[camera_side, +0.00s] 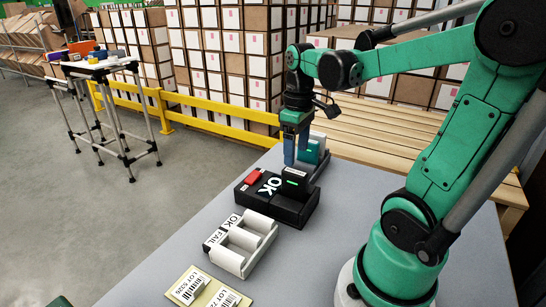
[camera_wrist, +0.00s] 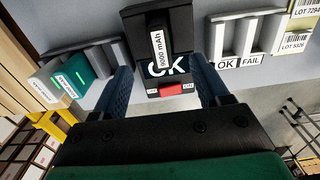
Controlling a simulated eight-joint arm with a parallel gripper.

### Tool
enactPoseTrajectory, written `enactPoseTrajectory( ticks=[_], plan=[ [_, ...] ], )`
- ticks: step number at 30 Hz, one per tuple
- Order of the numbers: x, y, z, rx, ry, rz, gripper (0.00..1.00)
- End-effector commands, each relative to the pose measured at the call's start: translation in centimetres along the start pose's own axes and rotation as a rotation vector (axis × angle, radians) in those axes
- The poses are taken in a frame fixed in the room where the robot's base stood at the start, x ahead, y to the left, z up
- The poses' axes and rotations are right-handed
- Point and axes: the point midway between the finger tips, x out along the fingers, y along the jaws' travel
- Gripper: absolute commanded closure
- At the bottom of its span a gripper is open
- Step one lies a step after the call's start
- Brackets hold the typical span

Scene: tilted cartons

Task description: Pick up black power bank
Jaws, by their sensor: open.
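The black power bank (camera_side: 295,180) stands upright in a black test box (camera_side: 262,206), with a small green light showing. In the wrist view the power bank (camera_wrist: 157,22) carries a white label that reads 9000 mAh. The test box (camera_wrist: 185,40) shows a large OK beside a red switch (camera_wrist: 171,90). My gripper (camera_side: 296,160) points down above and slightly behind the power bank. In the wrist view the blue fingers of my gripper (camera_wrist: 160,66) are spread, with nothing held between them.
A teal power bank (camera_side: 311,151) sits in a grey holder (camera_side: 322,163) close behind my fingers. A white bin (camera_side: 230,262) with two bays, marked OK and FAIL, stands in front of the test box. LOT cards (camera_side: 188,288) lie nearest the front. The table's right side is clear.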

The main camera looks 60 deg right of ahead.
Motion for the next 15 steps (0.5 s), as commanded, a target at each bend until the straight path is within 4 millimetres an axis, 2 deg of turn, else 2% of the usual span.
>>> enactPoseTrajectory(
  ticks=[3, 15],
  plan=[
    [2.0, 0.0, -0.1, 0.0, 0.001, 0.001, 0.32],
    [5.2, 0.0, -0.1, 0.0, 0.002, 0.001, 0.32]
  ],
)
